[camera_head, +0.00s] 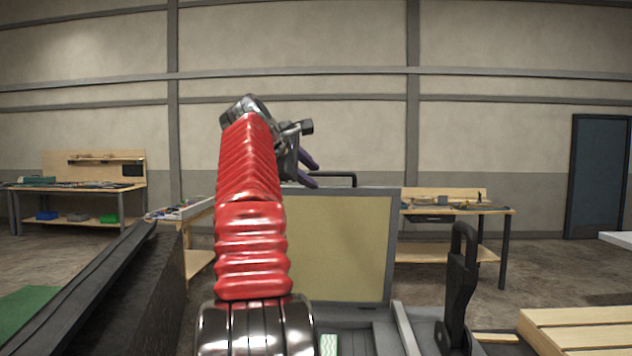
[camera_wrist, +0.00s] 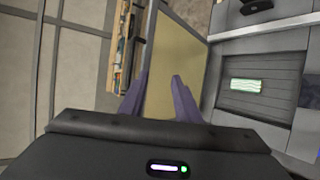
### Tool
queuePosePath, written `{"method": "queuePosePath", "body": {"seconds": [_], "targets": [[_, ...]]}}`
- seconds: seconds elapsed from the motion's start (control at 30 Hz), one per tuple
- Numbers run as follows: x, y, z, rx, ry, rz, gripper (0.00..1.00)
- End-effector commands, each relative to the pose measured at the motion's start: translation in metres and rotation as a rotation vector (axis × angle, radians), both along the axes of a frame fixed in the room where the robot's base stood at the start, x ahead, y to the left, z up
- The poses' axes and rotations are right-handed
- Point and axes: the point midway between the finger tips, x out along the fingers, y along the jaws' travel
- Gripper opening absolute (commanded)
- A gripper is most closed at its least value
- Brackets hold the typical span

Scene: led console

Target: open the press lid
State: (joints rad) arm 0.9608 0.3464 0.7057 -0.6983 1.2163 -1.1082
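The press lid (camera_head: 338,248), a tan panel in a grey frame, stands upright behind my arm in the head view. Its tan face also shows in the wrist view (camera_wrist: 180,55), beyond my fingers. A black bar handle (camera_head: 340,174) shows at the lid's top edge. My gripper (camera_head: 315,176) has purple fingers and is beside the lid's top left, close to the handle; contact cannot be told. In the wrist view, the fingers (camera_wrist: 160,88) are apart with nothing held between them. A green-and-white striped piece (camera_wrist: 246,85) lies in the grey press bed (camera_wrist: 233,107). My arm hides the lid's left side.
A black upright lever (camera_head: 462,285) stands right of the press. A wooden slatted pallet or crate (camera_head: 580,330) is at lower right. A dark sloped structure (camera_head: 110,290) is at left. Workbenches (camera_head: 455,210) stand along the back wall. Space above the lid is clear.

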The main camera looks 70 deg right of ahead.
Motion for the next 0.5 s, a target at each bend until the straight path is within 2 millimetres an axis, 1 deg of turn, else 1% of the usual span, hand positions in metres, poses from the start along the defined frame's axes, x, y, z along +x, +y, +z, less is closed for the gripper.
{"method": "queuePosePath", "body": {"seconds": [0.1, 0.37, 0.5], "targets": [[0.0006, 0.0062, 0.0029, 0.000, 0.000, 0.000, 0.30], [0.0003, 0.0073, 0.0036, 0.000, 0.000, -0.001, 0.30], [0.0026, 0.0092, 0.0032, 0.002, -0.004, 0.003, 0.21]]}}
